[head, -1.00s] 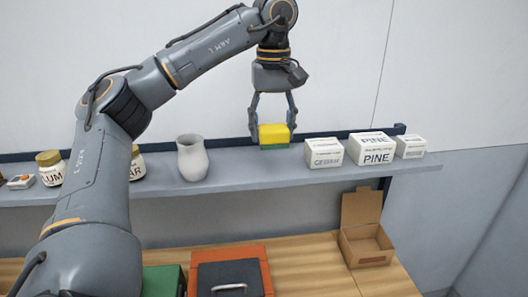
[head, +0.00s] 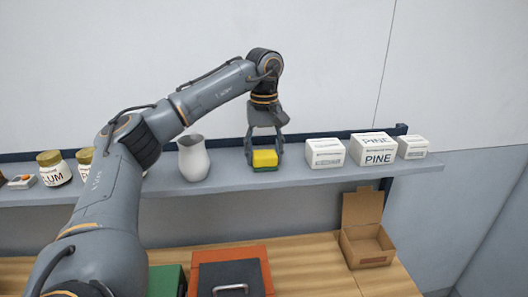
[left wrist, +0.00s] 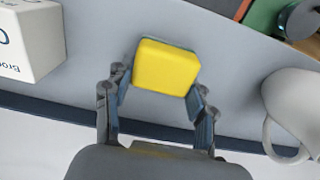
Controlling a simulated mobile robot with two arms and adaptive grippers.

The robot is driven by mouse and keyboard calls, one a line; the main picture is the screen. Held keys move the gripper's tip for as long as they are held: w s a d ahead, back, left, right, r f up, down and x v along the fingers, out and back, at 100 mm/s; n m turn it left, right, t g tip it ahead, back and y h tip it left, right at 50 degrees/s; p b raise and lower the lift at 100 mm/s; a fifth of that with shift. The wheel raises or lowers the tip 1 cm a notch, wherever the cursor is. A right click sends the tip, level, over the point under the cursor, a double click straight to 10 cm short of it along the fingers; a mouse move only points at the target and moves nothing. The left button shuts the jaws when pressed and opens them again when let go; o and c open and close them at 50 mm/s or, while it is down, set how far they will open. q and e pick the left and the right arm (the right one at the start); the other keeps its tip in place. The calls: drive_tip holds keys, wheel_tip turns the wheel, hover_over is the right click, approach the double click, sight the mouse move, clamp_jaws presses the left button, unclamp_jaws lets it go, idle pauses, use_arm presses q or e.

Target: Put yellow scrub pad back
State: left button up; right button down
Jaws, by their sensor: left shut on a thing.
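The yellow scrub pad (head: 265,159) has a green underside. It is at the shelf (head: 225,171), between the white jug and the white boxes. My left gripper (head: 265,157) points down from above and is shut on the pad, one finger at each side. In the left wrist view the pad's yellow face (left wrist: 163,67) shows between the two fingertips (left wrist: 160,88). Whether the pad touches the shelf or is just above it, I cannot tell. My right gripper is not in view.
The white jug (head: 193,159) stands left of the pad. White boxes, including one marked PINE (head: 373,151), stand to the right. Jars (head: 53,169) are at the far left. Below, on the wooden table, are an open cardboard box (head: 366,245) and an orange tray (head: 266,262).

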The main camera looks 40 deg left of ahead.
sight(264, 151)
use_arm(q)
drive_tip(key=o, duration=1.1)
drive_tip(key=shift+f, duration=0.1)
wheel_tip(264, 151, up, 12)
drive_tip(key=shift+d, duration=0.1)
idle(0.4)
